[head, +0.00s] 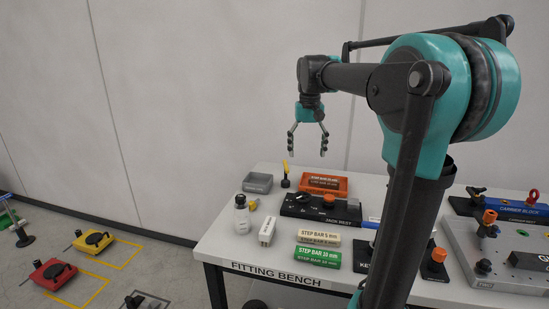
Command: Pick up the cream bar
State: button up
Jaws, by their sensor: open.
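The cream bar (319,238) lies on the white fitting bench (226,246), near its front edge. It is marked "STEP BAR 5 mm". A green bar (318,256) marked "STEP BAR 10 mm" lies right in front of it. My gripper (307,153) is open and empty, pointing down. It hangs well above the back of the bench, apart from the cream bar and up to its left in the picture.
Behind the cream bar is a black block (321,207) with knobs. An orange tray (324,184) and a grey tray (257,183) stand farther back. A white bottle (242,215) and a small white block (267,231) stand left. My arm covers part of the bench's right side.

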aim_at(318, 238)
jog(key=k, duration=0.9)
